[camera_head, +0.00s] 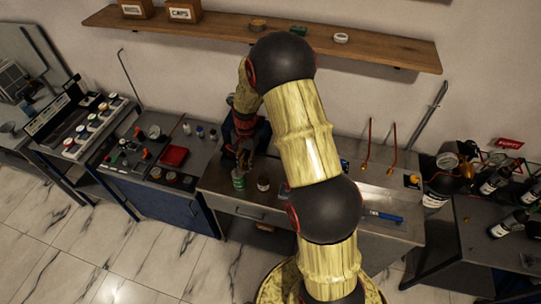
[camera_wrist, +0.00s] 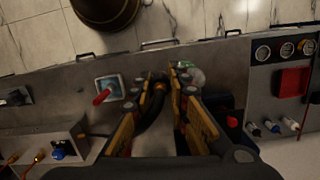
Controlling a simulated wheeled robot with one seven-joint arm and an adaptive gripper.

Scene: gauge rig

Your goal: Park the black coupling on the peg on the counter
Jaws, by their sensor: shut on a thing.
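My gripper (camera_wrist: 171,78) shows in the wrist view with its yellow and black fingers close together at the tips. A dark curved piece (camera_wrist: 160,112), which looks like the black coupling or its hose, lies between the fingers. In the head view my gripper (camera_head: 243,155) is low over the left part of the metal counter (camera_head: 225,200), just behind a green-labelled can (camera_head: 238,181). The held piece is too small and dark to make out there. I cannot pick out the peg for certain in either view.
A blue-handled tool (camera_head: 383,215) lies at the counter's right. Two thin copper-coloured upright rods (camera_head: 368,145) stand at the back right. A white-framed blue tray (camera_wrist: 110,86) with a red-handled item is left of my fingers.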

